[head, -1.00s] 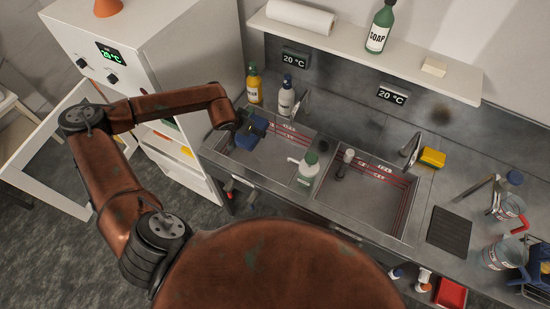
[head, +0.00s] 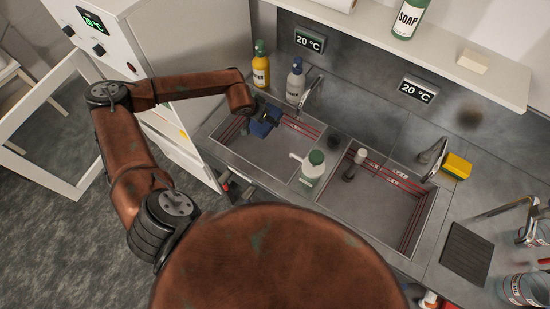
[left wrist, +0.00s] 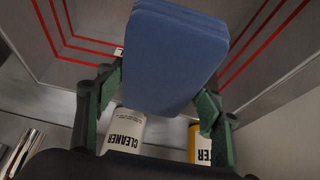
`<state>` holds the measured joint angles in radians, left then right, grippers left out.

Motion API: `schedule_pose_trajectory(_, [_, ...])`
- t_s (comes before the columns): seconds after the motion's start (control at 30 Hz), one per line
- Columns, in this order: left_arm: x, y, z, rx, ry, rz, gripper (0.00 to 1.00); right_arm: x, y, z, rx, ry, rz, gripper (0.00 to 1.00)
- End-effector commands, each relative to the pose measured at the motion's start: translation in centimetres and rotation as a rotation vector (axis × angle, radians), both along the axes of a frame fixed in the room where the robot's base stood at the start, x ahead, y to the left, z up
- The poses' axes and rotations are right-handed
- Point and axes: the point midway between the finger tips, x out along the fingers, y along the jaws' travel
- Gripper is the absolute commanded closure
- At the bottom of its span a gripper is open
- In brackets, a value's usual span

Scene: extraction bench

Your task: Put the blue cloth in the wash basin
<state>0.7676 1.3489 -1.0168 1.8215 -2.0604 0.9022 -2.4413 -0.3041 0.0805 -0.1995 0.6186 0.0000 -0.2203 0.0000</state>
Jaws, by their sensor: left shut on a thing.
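My left gripper (head: 262,119) is shut on the folded blue cloth (head: 261,130). It holds the cloth over the back left part of the left sink basin (head: 262,158); I cannot tell whether the cloth touches the basin floor. In the left wrist view the cloth (left wrist: 172,58) is a thick blue pad between the two dark green fingers. Red lines on the basin wall show behind it. A second basin (head: 375,212) lies to the right; I cannot read which is the wash basin. My right gripper is not in view.
A yellow bottle (head: 261,68), a grey-white bottle (head: 296,80) and a tap (head: 311,97) stand behind the left basin. A dark plug-like object (head: 355,165) is at the right basin's left edge.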

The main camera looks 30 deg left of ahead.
Motion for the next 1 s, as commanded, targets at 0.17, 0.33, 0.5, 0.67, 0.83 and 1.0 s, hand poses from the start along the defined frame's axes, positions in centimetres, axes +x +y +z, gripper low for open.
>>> schedule_pose_trajectory(0.17, [-0.1,0.0,-4.8,0.000,0.009,0.000,0.68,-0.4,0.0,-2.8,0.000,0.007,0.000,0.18])
schedule_pose_trajectory(0.33, [-0.2,0.0,-6.9,0.000,0.011,0.000,0.68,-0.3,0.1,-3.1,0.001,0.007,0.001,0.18])
schedule_pose_trajectory(0.5, [-0.2,0.0,-10.0,0.000,0.011,0.002,0.68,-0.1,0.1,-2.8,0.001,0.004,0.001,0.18])
schedule_pose_trajectory(0.67, [-0.2,0.1,-11.7,0.000,0.009,0.003,0.68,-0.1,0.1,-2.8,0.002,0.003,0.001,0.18])
schedule_pose_trajectory(0.83, [-0.3,0.1,-13.2,0.000,0.010,0.003,0.68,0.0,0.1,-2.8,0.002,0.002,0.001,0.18])
schedule_pose_trajectory(1.0, [-0.3,0.1,-15.4,0.000,0.010,0.003,0.68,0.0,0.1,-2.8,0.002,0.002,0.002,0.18])
